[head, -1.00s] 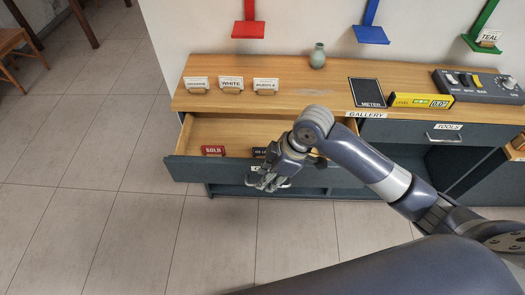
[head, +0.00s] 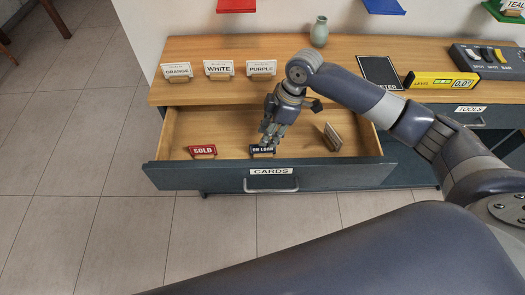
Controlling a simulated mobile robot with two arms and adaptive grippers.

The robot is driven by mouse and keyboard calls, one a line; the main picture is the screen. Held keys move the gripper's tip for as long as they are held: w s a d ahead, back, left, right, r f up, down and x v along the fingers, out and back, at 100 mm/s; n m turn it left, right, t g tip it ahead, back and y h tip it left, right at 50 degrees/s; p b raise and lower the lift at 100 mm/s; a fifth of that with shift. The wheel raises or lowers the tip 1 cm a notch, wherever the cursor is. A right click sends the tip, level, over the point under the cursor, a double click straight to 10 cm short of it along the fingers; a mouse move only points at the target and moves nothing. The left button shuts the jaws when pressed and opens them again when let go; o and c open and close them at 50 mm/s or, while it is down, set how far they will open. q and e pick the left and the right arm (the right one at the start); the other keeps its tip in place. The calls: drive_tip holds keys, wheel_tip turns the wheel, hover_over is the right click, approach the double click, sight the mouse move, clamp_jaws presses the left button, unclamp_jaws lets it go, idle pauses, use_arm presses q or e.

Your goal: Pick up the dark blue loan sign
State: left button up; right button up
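The dark blue loan sign (head: 262,150), with "ON LOAN" lettering, stands in the open drawer labelled CARDS, near its front wall. My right gripper (head: 270,136) points down into the drawer just above and behind the sign, its fingertips at the sign's top edge. I cannot tell whether the fingers touch it or how far apart they are. My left gripper is out of view.
The drawer (head: 210,176) also holds a red SOLD sign (head: 202,150) to the left and a tilted wooden card holder (head: 333,137) to the right. ORANGE, WHITE and PURPLE cards (head: 218,68) stand on the counter behind. A vase (head: 319,32) stands farther back.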

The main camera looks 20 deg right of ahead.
sight(264, 152)
drive_tip(key=x, duration=0.6)
drive_tip(key=shift+s+d+f, duration=0.15)
drive_tip(key=shift+s+d, duration=0.05)
drive_tip(key=shift+f, duration=0.1)
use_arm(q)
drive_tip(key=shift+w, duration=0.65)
use_arm(e)
clamp_jaws()
